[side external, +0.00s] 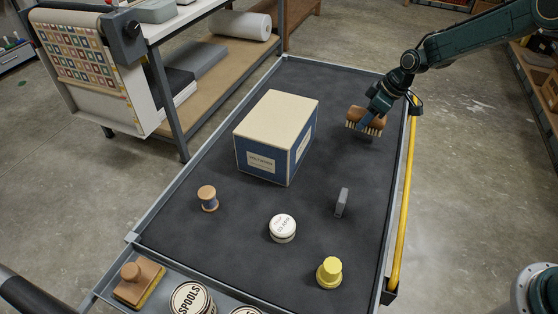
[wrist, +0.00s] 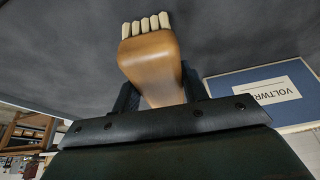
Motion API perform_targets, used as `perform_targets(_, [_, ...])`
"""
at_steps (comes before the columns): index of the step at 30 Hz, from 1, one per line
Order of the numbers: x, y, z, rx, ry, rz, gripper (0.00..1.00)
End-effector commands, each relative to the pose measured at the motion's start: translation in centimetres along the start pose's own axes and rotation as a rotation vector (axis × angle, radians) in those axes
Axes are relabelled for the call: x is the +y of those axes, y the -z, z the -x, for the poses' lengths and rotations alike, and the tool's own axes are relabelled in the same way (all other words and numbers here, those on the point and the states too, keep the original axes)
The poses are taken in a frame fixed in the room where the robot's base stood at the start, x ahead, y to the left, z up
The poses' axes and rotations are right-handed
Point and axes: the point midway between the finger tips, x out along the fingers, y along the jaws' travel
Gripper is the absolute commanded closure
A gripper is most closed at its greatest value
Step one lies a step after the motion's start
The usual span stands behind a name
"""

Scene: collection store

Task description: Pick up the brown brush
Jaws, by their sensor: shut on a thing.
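The brown brush (side external: 366,119) has a wooden back and pale bristles that point down. In the side view it is at the far right part of the dark cart top, seemingly a little above the surface. My gripper (side external: 374,112) is shut on the brush from above. In the wrist view the brush (wrist: 150,58) is between the two dark fingers of my gripper (wrist: 158,95), with its bristles at the top of the picture. The fingers hide part of its sides.
A blue box with a cream lid (side external: 276,138) stands left of the brush. A wooden spool (side external: 208,198), a white round tin (side external: 282,229), a grey block (side external: 342,202) and a yellow knobbed object (side external: 329,272) stand nearer. A yellow rail (side external: 404,200) runs along the cart's right edge.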

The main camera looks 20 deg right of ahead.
Motion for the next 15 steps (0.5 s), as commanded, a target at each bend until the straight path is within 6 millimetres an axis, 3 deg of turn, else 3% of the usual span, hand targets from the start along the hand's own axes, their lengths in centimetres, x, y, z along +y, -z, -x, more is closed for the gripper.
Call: perform_targets(15, [0.1,4.3,10.2,0.003,-0.004,0.002,0.81])
